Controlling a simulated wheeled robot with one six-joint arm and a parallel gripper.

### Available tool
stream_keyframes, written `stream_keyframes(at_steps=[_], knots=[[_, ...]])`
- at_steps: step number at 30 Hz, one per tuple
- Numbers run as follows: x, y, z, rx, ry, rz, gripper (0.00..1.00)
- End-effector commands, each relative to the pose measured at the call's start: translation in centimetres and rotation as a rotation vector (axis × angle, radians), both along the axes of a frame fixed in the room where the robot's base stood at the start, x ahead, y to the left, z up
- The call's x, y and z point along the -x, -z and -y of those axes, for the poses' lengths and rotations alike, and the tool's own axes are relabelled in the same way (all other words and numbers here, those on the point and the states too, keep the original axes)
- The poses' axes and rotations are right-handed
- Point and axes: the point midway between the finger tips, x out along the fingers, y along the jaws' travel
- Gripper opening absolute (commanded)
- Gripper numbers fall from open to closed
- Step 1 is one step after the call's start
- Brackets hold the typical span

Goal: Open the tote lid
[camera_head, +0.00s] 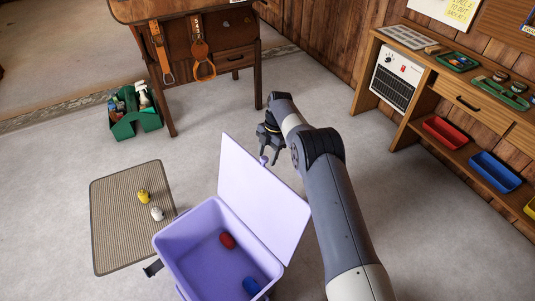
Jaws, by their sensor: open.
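A purple tote (191,238) stands on the floor at bottom centre. Its lid (262,195) is raised, standing upright and leaning back to the right of the open tub. A small purple knob (264,160) shows at the lid's upper edge. Inside the tub lie a red object (227,240) and a blue object (251,286). My gripper (269,156) is open beside the knob, near the lid's upper right edge. I cannot tell whether the fingers touch the knob. My arm hides the floor to the right of the lid.
A striped mat (115,220) with a yellow item (143,195) and a white item (157,213) lies left of the tote. A green caddy (135,121) and a wooden desk (215,67) stand behind. A wooden bench (420,86) lines the right wall. Grey floor between is clear.

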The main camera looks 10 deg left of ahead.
Motion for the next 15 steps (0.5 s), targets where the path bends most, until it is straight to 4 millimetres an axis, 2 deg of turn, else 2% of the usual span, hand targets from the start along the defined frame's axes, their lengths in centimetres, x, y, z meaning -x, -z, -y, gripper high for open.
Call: stream_keyframes(at_steps=[8, 11, 15], knots=[[-0.1, -0.3, 0.0, -0.001, 0.000, 0.004, 0.51], [-0.4, -1.1, 0.1, -0.002, 0.000, 0.006, 0.51], [-0.9, -3.4, 0.5, -0.002, 0.002, 0.007, 0.51]])
